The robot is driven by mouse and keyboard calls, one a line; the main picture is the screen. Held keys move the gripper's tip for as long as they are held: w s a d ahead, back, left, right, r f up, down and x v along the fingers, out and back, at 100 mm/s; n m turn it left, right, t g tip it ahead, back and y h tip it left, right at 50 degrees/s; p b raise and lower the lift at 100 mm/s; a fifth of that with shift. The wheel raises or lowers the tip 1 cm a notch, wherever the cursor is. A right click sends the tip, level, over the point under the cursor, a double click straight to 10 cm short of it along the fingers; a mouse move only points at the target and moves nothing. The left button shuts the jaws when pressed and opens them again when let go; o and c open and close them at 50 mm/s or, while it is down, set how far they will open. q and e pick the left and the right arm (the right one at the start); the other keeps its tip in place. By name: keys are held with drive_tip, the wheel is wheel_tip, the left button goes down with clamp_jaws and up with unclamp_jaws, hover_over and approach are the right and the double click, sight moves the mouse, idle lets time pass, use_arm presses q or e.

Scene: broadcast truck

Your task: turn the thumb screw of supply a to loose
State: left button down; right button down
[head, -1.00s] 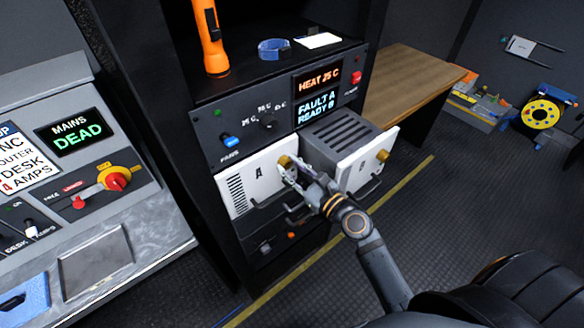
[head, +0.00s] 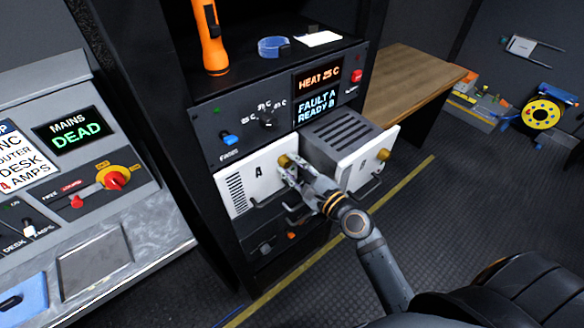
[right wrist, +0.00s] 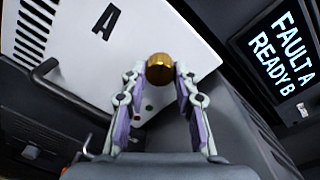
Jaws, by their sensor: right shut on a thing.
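Supply A (head: 253,182) is a white-fronted module marked "A" in the rack; its face also fills the upper part of the right wrist view (right wrist: 100,50). Its brass thumb screw (head: 285,160) is at the upper right of that face. In the right wrist view the thumb screw (right wrist: 159,69) sits between my right fingertips. My right gripper (head: 290,167) is shut on the thumb screw, and its fingers hide part of the supply's front. My left gripper is not in view.
Supply B (head: 365,155) juts out of the rack just right of my right gripper, with its own brass screw (head: 384,155). The panel display (head: 317,108) above reads "FAULT A READY B". A wooden bench (head: 410,85) stands behind.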

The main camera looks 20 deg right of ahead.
drive_tip(key=n, duration=0.3)
drive_tip(key=shift+f+n+b, duration=0.1)
drive_tip(key=shift+n+b, duration=0.3)
drive_tip(key=n+b, duration=0.1)
drive_tip(key=n, duration=0.2)
drive_tip(key=n+b, duration=0.1)
drive_tip(key=n, duration=0.3)
drive_tip(key=shift+h+b, duration=0.3)
drive_tip(key=n+b, duration=0.1)
drive_tip(key=n, duration=0.1)
drive_tip(key=shift+n, duration=0.3)
drive_tip(key=n+b, duration=0.3)
drive_tip(key=n, duration=0.2)
drive_tip(key=shift+f+b, duration=0.15)
drive_tip(key=shift+b, duration=0.2)
drive_tip(key=n+b, duration=0.3)
drive_tip(key=n, duration=0.2)
drive_tip(key=shift+a, duration=0.1)
